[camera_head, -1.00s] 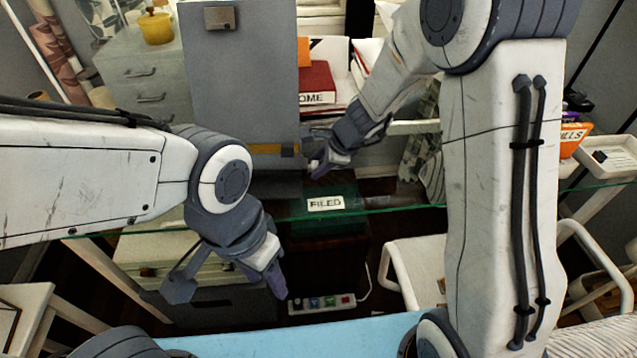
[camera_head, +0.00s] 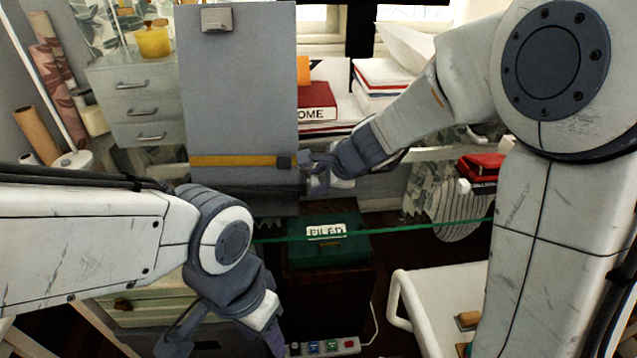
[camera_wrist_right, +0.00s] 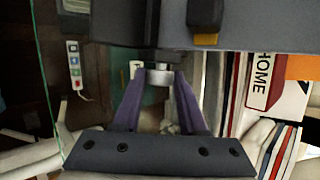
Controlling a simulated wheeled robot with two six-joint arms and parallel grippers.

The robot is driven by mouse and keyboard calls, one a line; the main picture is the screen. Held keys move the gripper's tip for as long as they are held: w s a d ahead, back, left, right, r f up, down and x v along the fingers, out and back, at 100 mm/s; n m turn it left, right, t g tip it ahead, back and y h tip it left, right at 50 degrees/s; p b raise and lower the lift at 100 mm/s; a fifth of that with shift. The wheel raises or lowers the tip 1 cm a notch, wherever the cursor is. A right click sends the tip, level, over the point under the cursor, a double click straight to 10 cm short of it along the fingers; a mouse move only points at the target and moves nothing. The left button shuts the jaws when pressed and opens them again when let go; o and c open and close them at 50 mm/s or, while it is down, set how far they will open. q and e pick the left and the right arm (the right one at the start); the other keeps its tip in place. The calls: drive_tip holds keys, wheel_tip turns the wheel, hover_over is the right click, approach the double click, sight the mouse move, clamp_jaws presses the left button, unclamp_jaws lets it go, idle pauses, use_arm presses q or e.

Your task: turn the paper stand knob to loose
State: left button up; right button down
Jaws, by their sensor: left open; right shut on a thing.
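The paper stand (camera_head: 238,90) is a tall grey board with a clip at its top and a yellow band across its lower part. Its knob, a short silvery cylinder (camera_wrist_right: 160,75), shows in the right wrist view under the dark edge of the stand. My right gripper (camera_head: 312,175) is at the stand's right edge, level with the yellow band. In the wrist view its purple fingers (camera_wrist_right: 160,84) are shut on the knob, one on each side. My left gripper (camera_head: 225,340) is open and empty, low at the left, apart from the stand.
A power strip (camera_head: 325,347) lies low in the middle. Books and a red HOME box (camera_head: 317,100) stand behind at right. A drawer cabinet (camera_head: 140,100) is at left.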

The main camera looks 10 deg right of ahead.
drive_tip(key=shift+c, duration=2.4)
unclamp_jaws()
drive_tip(key=p+v, duration=0.5)
drive_tip(key=v, duration=0.5)
drive_tip(key=shift+r, duration=0.25)
drive_tip(key=shift+s, duration=0.15)
